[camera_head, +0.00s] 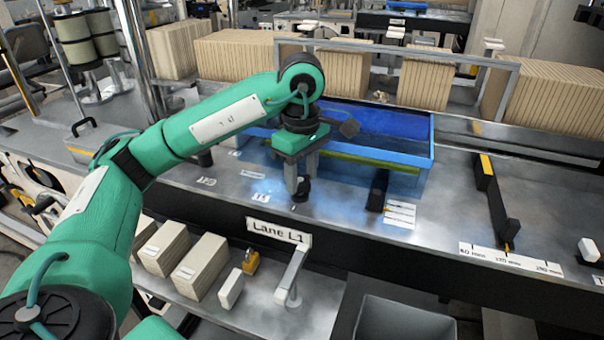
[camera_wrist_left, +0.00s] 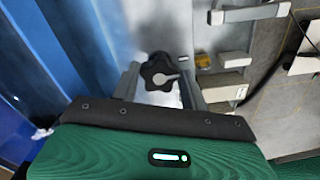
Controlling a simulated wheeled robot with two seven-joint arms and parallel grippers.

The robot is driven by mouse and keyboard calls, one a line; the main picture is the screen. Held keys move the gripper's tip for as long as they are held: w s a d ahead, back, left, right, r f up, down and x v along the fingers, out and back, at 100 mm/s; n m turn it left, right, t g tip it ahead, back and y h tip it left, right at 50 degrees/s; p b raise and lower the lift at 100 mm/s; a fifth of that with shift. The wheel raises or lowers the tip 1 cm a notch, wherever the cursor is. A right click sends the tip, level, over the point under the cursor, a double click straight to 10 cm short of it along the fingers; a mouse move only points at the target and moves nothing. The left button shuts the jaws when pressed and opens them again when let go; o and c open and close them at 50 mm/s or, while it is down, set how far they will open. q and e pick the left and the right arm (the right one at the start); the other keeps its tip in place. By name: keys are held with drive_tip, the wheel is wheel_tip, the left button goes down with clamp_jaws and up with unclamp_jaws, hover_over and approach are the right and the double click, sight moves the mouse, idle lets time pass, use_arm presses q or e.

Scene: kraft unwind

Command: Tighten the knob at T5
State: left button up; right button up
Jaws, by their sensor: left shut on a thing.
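A small black lobed knob (camera_head: 301,188) stands on the metal bench top, above the Lane L1 sign. In the left wrist view the knob (camera_wrist_left: 160,72) shows from above, with a pale pointer mark on it. My left gripper (camera_head: 300,182) points straight down over it, with its two fingers on either side of the knob and shut on it. The wrist view shows the fingers (camera_wrist_left: 162,84) flanking the knob. A small white label (camera_head: 261,196) lies just left of the knob; its text is hard to read. My right gripper is not in view.
A blue tray (camera_head: 432,150) stands right behind the gripper. A black stop bar (camera_head: 378,190) and a yellow-black bar (camera_head: 493,195) lie to the right. The Lane L1 sign (camera_head: 278,232) is on the front edge. Cardboard blocks (camera_head: 203,265) and a grey bin (camera_head: 395,320) sit below.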

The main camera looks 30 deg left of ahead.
use_arm(q)
drive_tip(key=shift+r, duration=0.2)
drive_tip(key=o, duration=0.8)
drive_tip(key=shift+o, duration=1)
drive_tip(key=shift+f, duration=0.1)
